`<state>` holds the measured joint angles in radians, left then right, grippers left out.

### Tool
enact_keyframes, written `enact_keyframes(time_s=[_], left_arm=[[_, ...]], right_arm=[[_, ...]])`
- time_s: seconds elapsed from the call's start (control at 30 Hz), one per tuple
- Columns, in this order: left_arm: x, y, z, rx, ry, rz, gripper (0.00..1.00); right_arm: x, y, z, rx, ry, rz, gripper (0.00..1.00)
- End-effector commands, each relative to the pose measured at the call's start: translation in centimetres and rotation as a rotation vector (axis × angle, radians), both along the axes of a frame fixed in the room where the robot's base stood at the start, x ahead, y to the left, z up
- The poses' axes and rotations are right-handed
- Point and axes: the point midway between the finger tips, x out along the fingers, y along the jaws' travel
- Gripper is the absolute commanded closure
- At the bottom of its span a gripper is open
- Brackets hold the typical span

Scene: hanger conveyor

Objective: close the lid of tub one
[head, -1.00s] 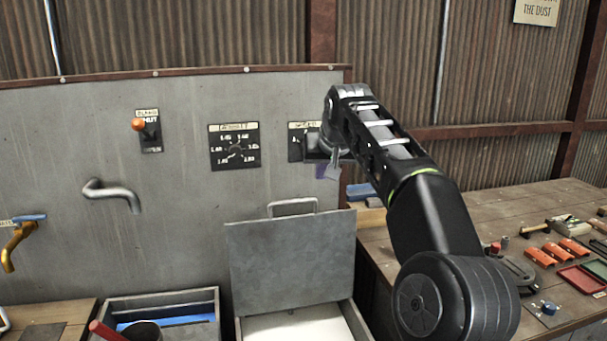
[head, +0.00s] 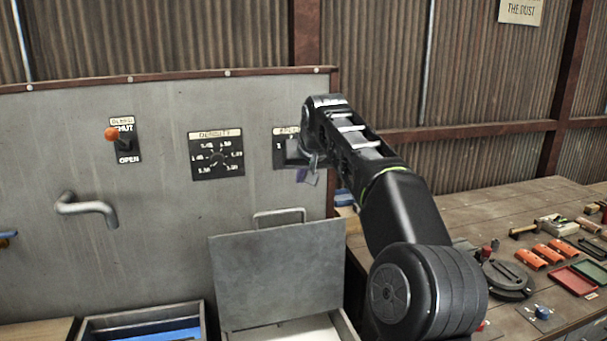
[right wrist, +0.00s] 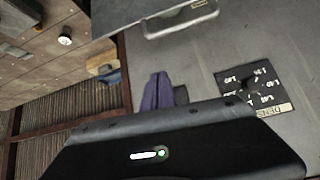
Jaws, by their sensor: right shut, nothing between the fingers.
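A grey tub (head: 345,326) stands at the bottom centre of the head view, with pale contents partly cut off by the frame. Its flat grey lid (head: 278,275) is raised, with a metal handle (head: 280,214) along its top edge. The lid (right wrist: 128,14) and its handle (right wrist: 182,20) also show at the top of the right wrist view. I cannot read a number on the tub. My right gripper (head: 306,176) is shut and empty, above and right of the handle, in front of the panel. Its purple fingers (right wrist: 160,92) show apart from the handle. My left gripper is out of view.
A second open tub (head: 142,318) with blue inside stands to the left. The upright grey panel (head: 60,150) carries an orange-knobbed lever (head: 112,134), a density dial (head: 216,155) and a bent pipe (head: 86,208). A wooden bench (head: 480,215) with tools and trays lies right.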

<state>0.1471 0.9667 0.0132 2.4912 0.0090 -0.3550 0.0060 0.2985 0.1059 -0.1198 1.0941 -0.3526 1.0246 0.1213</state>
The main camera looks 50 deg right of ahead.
Motion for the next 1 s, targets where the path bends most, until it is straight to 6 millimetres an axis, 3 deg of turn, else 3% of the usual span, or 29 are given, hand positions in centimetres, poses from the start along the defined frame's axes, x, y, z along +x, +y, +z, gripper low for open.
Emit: enact_keyframes(time_s=[0.33, 0.6, 1.0], left_arm=[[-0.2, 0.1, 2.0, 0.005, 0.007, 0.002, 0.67], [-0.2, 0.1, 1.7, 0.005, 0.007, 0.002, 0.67], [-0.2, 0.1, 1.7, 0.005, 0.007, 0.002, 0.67]], right_arm=[[4.2, -2.7, -5.1, 0.002, 0.005, -0.002, 1.00], [1.9, -1.0, -6.4, 0.000, 0.000, 0.000, 1.00], [1.3, -0.5, -6.9, 0.000, 0.000, 0.000, 1.00]])
